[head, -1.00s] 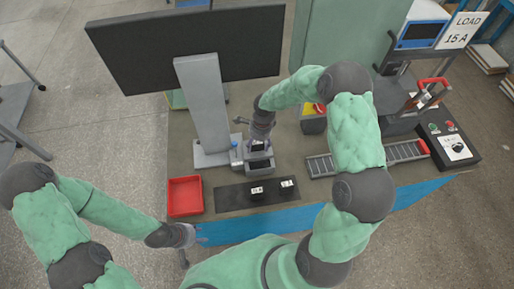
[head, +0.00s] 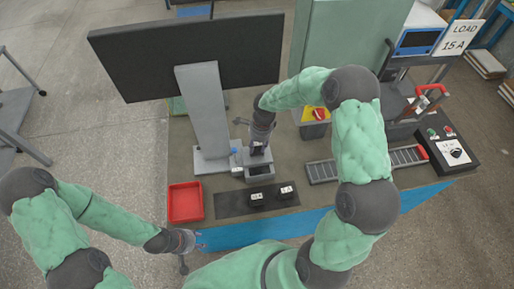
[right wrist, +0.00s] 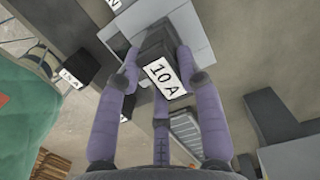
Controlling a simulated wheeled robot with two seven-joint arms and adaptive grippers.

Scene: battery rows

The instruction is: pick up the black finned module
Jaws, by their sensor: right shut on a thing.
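My right gripper (right wrist: 158,75) is shut on a dark module (right wrist: 155,47) that bears a white "10 A" label. Its fins cannot be made out. In the head view, the right gripper (head: 257,149) points down with the dark module just above a grey box-like holder (head: 260,171). The holder also shows behind the module in the right wrist view (right wrist: 192,35). I cannot tell whether the module is fully clear of it. My left gripper (head: 188,241) is at the table's front left edge, away from the module; its fingers are too small to read.
Two black modules with white labels (head: 257,199) (head: 287,192) stand on a dark mat (head: 232,203). A red tray (head: 185,215) is to the left. A monitor (head: 190,55) stands behind; a roller track (head: 323,171) and control box (head: 451,152) are to the right.

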